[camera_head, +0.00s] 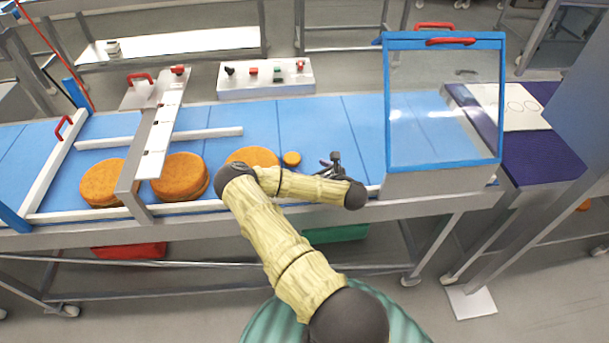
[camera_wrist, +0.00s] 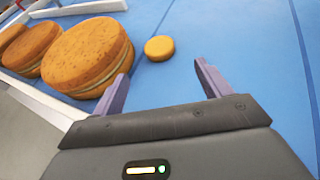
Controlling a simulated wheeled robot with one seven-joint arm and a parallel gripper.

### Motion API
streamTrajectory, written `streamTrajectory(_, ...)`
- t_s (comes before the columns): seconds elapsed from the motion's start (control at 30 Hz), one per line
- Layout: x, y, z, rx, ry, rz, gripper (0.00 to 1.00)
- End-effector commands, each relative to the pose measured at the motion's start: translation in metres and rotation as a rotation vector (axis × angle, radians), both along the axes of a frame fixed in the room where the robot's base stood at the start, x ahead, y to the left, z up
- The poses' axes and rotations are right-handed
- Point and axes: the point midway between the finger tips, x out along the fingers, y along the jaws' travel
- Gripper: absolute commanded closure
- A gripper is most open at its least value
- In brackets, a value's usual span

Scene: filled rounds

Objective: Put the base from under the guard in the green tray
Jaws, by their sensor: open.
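The clear guard (camera_head: 445,110) with a blue frame and red handles stands over the right part of the blue belt. I see no round clearly through it. Orange-brown rounds lie on the belt: a layered one (camera_head: 180,176), another at the left (camera_head: 101,183), one partly behind my arm (camera_head: 252,157), and a small one (camera_head: 291,158). The wrist view shows the nearest large round (camera_wrist: 88,55) and the small round (camera_wrist: 159,48) beyond my fingers. My gripper (camera_wrist: 160,78) is open and empty, low over the belt. The green tray (camera_head: 337,234) is below the belt, partly hidden by my arm.
A metal bridge (camera_head: 158,130) crosses the belt between the two left rounds. White rails (camera_head: 205,133) edge the lane. A red tray (camera_head: 130,250) sits below. A button box (camera_head: 265,78) stands behind. A purple surface (camera_head: 545,155) is at the right. The belt behind my gripper is clear.

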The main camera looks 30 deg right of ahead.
Motion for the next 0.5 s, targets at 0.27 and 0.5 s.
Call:
streamTrajectory(0.27, 0.008, -0.019, 0.022, 0.255, -0.048, -0.314, 0.23)
streamTrajectory(0.5, 0.005, -0.024, 0.042, 0.702, -0.109, -0.742, 0.23)
